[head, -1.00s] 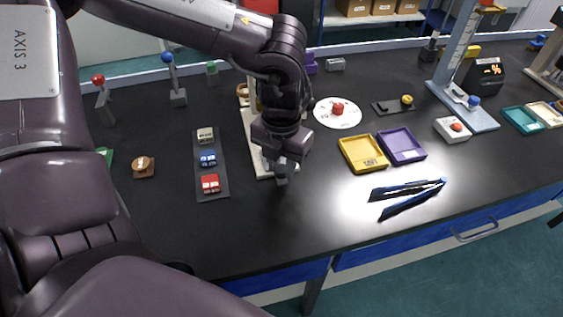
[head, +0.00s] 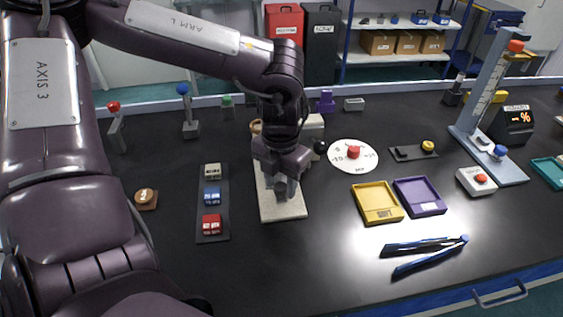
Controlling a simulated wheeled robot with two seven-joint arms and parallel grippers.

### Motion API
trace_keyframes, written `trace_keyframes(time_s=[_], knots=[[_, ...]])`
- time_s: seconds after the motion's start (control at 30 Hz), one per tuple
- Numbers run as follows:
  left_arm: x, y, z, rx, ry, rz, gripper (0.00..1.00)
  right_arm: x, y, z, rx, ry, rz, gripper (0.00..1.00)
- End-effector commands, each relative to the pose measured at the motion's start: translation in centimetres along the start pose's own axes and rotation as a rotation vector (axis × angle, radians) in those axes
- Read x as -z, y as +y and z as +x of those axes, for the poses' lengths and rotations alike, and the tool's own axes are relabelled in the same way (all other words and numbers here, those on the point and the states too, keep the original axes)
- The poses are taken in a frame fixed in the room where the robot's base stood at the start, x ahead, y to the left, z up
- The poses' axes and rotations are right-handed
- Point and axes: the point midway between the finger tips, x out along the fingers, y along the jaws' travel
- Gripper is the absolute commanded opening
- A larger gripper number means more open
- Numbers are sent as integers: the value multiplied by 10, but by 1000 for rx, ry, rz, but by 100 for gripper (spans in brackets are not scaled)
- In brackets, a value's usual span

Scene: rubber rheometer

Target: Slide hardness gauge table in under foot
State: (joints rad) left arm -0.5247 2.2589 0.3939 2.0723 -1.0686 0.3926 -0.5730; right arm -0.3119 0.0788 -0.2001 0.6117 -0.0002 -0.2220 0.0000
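A pale beige stand, which looks like the hardness gauge, has a flat base plate (head: 284,209) on the black bench. Part of its pale upper body (head: 314,124) shows behind my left arm, with a dark round knob (head: 320,147) beside it. My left gripper (head: 284,192) points down over the middle of the base plate, in front of the upper body. My own wrist hides the gauge's foot and its small table. Whether the fingers touch anything or are apart is not clear. My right gripper is out of view.
Left of the gauge lies a dark strip (head: 212,236) with several small blocks. To the right are a white dial disc (head: 370,157), a yellow tray (head: 376,217), a purple tray (head: 433,208) and blue tongs (head: 426,252). The bench in front of the gauge is clear.

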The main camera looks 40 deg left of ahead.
Motion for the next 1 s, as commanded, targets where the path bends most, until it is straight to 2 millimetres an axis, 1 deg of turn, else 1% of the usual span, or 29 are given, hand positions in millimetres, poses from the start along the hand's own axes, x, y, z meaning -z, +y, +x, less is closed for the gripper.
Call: trace_keyframes(time_s=[0.03, 0.07, 0.2, 0.33, 0.4, 0.47, 0.7, 0.8, 0.9, 1.0], knots=[[0, 0, 0, 0, 0, 0, 46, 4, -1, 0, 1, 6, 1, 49], [0, 0, 0, 0, 0, 0, 50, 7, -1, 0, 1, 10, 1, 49], [0, 0, 0, 0, 0, 0, 50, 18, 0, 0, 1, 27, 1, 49], [0, 0, 0, 0, 0, 0, 50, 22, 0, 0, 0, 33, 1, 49], [0, 0, -4, 0, -2, 0, 50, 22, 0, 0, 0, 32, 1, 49], [-1, 0, -11, 0, -4, 1, 50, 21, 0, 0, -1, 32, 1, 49], [-1, 0, -52, -1, -5, 0, 50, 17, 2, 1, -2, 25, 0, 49], [-1, 0, -66, -1, -4, 0, 50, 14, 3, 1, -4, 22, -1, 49], [-1, 0, -74, 0, -2, 0, 50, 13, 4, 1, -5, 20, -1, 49], [0, 0, -78, 0, -1, -1, 50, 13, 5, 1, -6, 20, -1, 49]])
